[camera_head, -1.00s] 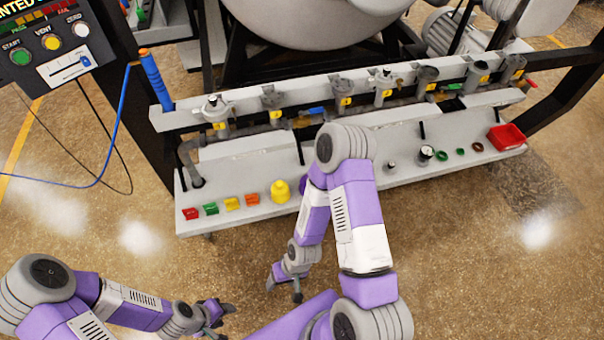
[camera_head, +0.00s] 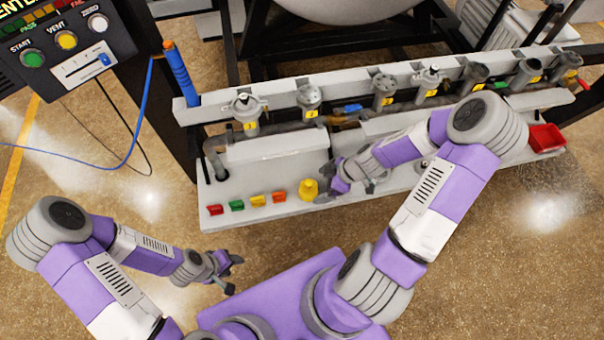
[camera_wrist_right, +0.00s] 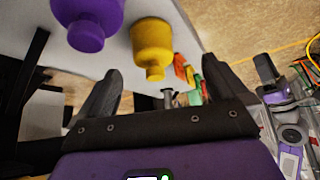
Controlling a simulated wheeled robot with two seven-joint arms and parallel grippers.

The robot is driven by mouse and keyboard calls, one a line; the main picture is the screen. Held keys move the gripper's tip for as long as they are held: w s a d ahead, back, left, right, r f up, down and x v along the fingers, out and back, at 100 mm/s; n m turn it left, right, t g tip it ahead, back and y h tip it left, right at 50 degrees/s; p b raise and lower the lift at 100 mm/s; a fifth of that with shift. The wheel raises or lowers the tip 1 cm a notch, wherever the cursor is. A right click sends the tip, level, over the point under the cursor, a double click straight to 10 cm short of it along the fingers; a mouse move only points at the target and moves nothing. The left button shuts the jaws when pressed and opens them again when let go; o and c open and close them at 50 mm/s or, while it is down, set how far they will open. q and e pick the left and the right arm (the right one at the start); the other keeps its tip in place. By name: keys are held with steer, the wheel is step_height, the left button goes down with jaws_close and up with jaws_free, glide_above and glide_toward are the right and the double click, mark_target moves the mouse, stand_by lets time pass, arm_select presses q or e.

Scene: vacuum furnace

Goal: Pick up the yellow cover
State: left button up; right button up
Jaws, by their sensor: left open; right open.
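The yellow cover (camera_head: 308,189) stands on the light grey bench (camera_head: 240,224), right of the row of small coloured blocks. In the right wrist view the yellow cover (camera_wrist_right: 152,42) is a stubby bottle shape just beyond and between my open fingers, with clear space to them. My right gripper (camera_head: 335,186) is open and empty, close to the right of the cover; its fingers also show in the wrist view (camera_wrist_right: 157,88). A purple cover (camera_wrist_right: 88,22) stands beside the yellow one there. My left gripper (camera_head: 232,274) is open and empty in front of the bench, away from the cover.
Red (camera_head: 215,210), green (camera_head: 237,205), yellow (camera_head: 258,201) and orange (camera_head: 279,197) blocks line the bench's front edge. A rail with valves (camera_head: 384,88) runs behind. A red tray (camera_head: 546,138) sits at the right end. A control panel (camera_head: 65,48) stands at upper left.

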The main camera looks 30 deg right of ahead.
mark_target(309, 187)
steer(key=shift+w+a+f+b, duration=0.35)
steer(key=shift+w+f, duration=0.45)
steer(key=shift+f, duration=0.05)
steer(key=shift+a+f, duration=0.25)
steer(key=shift+f, duration=0.05)
steer(key=x, duration=0.2)
steer(key=b+x, duration=0.1)
steer(key=x, duration=0.1)
steer(key=shift+w+a+f, duration=0.1)
steer(key=shift+w, duration=0.3)
arm_select(q)
steer(key=shift+w+f, duration=0.3)
steer(key=shift+f, duration=0.65)
arm_select(e)
steer(key=c, duration=1.1)
